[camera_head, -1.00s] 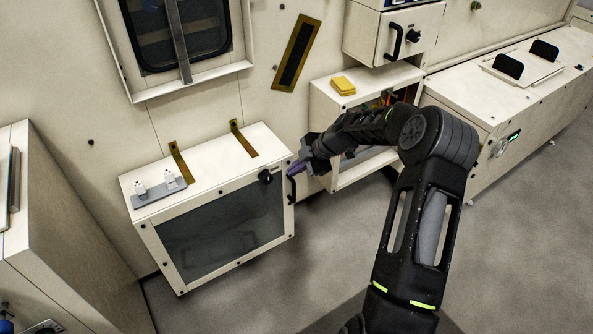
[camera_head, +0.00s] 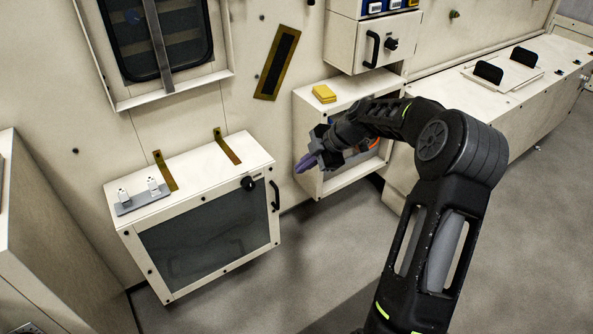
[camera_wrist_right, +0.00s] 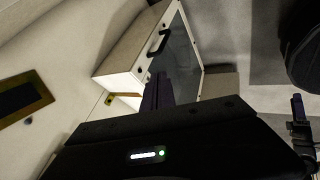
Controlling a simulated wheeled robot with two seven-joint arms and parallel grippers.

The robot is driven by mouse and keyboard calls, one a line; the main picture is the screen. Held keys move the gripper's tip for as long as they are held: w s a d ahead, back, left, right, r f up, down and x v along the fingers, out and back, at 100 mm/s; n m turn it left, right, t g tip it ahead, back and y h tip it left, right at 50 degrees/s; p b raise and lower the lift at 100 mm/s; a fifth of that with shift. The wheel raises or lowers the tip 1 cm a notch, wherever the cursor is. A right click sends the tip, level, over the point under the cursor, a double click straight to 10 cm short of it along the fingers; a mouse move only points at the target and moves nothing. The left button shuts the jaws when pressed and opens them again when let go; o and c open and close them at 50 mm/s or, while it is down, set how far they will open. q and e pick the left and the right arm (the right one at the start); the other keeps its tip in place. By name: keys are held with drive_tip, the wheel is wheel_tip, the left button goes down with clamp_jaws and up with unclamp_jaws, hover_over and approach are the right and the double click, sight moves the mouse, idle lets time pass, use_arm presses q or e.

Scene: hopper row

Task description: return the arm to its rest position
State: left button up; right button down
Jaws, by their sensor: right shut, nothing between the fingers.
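My right arm (camera_head: 435,200) comes in from the lower right of the head view and bends left at the elbow. Its gripper (camera_head: 305,163) has purple fingers, shut and empty, in front of the left part of the open cabinet. The fingers also show in the right wrist view (camera_wrist_right: 157,92), pointing toward the closed box with the dark window. They look clear of the box's black handle (camera_head: 275,195). My left gripper is not in view.
The closed box (camera_head: 262,157) stands left of the gripper. The open cabinet (camera_head: 345,92) with a yellow pad (camera_head: 324,93) on top is partly hidden by my arm. A long bench (camera_head: 440,90) stands at the right. The grey floor (camera_head: 280,285) is clear in front.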

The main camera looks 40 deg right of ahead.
idle(0.7)
wheel_tip(320, 180, down, 6)
drive_tip(key=d+m+h, duration=0.2)
drive_tip(key=m, duration=0.9)
drive_tip(key=s+a+f+m, duration=0.4)
drive_tip(key=a+f+m, duration=0.3)
drive_tip(key=a+f, duration=0.65)
drive_tip(key=s+a+f+m+g+y, duration=0.1)
drive_tip(key=s+a+f, duration=0.2)
drive_tip(key=s+a, duration=0.35)
drive_tip(key=s+a+f+m+g, duration=0.1)
drive_tip(key=s+a+f, duration=0.25)
drive_tip(key=a, duration=0.65)
drive_tip(key=s+a+f+n+g+y, duration=0.2)
drive_tip(key=s+a+n+g, duration=0.15)
drive_tip(key=s+a, duration=0.95)
wheel_tip(320, 180, up, 18)
drive_tip(key=d+p, duration=0.1)
drive_tip(key=p, duration=1.6)
drive_tip(key=shift+s+d+f, duration=0.15)
drive_tip(key=shift+d+f, duration=0.05)
drive_tip(key=shift+f, duration=0.05)
